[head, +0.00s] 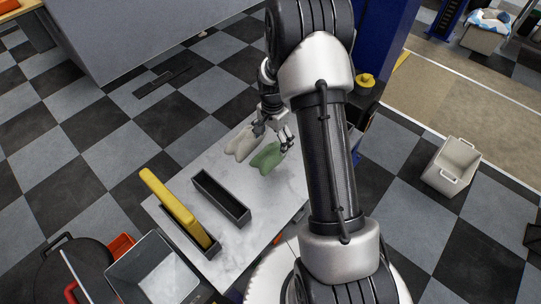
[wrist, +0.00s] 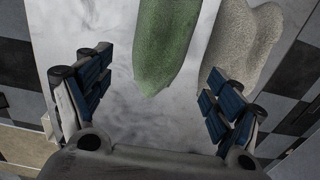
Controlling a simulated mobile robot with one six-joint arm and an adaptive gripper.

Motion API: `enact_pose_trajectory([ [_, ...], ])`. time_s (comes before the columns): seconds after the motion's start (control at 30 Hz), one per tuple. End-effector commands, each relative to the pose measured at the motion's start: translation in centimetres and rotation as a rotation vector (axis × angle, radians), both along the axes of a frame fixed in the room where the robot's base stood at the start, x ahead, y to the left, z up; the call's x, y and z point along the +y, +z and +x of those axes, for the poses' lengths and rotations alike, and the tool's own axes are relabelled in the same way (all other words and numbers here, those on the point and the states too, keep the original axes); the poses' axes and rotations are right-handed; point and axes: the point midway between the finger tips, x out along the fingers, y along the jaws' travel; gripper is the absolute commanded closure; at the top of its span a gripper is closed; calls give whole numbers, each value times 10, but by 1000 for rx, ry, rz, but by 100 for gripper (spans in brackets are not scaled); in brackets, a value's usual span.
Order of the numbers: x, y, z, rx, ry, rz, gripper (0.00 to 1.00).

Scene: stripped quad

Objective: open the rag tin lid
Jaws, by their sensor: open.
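My gripper (head: 283,138) is open and empty above the far end of the pale marble-look table. In the wrist view its two blue-padded fingers (wrist: 160,100) are spread wide. A green rag-like piece (head: 266,158) lies on the table just below and beside it; in the wrist view the green piece (wrist: 163,42) is ahead, between the finger lines. No contact shows. A round dark lid-like disc (head: 75,272) with a dark handle stands at the lower left, far from my gripper. I cannot tell whether it is the rag tin lid.
A beige-grey rag-like piece (head: 241,144) lies left of the green one. The table (head: 195,160) also bears an empty black tray (head: 222,200) and a yellow block (head: 172,205) in another black tray. A grey box (head: 152,270) is at lower left. A white bin (head: 451,165) stands right.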

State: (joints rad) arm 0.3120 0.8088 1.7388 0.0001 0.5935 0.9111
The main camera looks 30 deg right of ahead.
Motion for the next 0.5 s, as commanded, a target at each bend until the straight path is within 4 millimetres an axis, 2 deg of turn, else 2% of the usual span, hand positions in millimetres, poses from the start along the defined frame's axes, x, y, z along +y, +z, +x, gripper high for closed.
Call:
enact_pose_trajectory([
  [0.17,2,-9,-1,2,1,0,15],
  [0.37,12,-37,-5,4,2,1,15],
  [0.5,10,-54,-5,2,1,0,15],
])
